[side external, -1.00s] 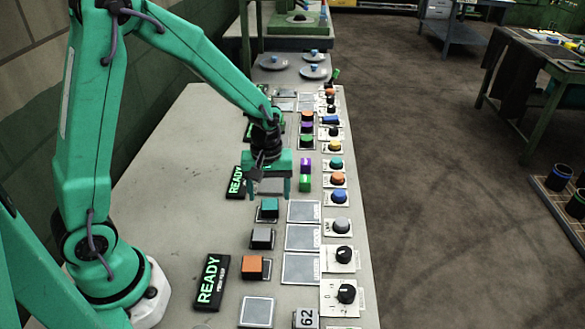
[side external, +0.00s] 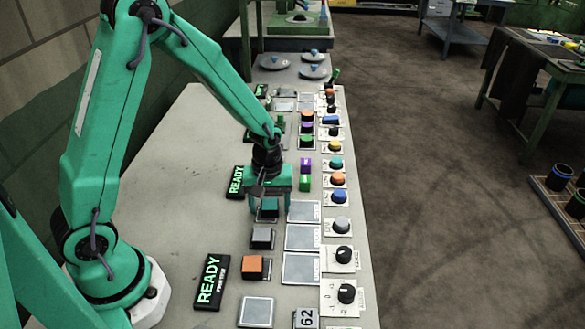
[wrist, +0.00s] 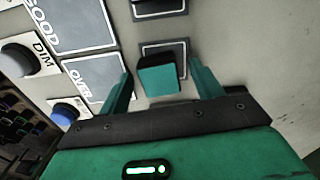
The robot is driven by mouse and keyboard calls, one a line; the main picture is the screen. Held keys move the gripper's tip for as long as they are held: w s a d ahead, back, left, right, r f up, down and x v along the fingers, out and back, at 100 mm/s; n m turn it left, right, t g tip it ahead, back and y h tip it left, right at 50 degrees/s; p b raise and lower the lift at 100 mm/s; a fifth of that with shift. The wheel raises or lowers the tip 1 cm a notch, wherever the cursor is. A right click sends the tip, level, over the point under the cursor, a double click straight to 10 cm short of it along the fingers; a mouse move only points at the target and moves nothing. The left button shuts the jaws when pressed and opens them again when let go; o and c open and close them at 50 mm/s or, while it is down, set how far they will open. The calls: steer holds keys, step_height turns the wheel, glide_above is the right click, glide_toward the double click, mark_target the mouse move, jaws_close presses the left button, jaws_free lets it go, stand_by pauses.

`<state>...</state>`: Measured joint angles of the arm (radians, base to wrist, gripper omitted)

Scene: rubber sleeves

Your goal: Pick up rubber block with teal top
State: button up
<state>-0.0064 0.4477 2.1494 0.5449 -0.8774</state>
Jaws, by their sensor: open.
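The rubber block with the teal top (side external: 268,207) stands on a small square pad on the table, partly hidden by my gripper in the side view. In the wrist view the teal-topped block (wrist: 158,79) has dark sides and sits between my two fingers. My gripper (side external: 268,205) is pointing down over the block, and its fingers (wrist: 163,90) are spread on either side of it. A gap shows between the block and each finger. My gripper is open and holds nothing.
A grey-topped block (side external: 262,236) and an orange-topped block (side external: 252,265) stand nearer in the same row. Flat square plates (side external: 302,238) and a column of knobs (side external: 341,226) lie to the right. The left of the table (side external: 175,180) is bare.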

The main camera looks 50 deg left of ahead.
mark_target(271, 207)
steer(key=c, duration=1.1)
steer(key=shift+o, duration=0.2)
steer(key=shift+r, duration=0.1)
steer(key=shift+r, duration=0.75)
steer(key=r, duration=0.3)
steer(key=shift+s+d, duration=0.15)
steer(key=shift+d, duration=0.25)
steer(key=s+d+r, duration=0.5)
steer(key=d+r, duration=0.1)
steer(key=d, duration=0.3)
steer(key=shift+s+r, duration=0.15)
steer(key=shift+s, duration=0.15)
steer(key=shift+d, duration=0.1)
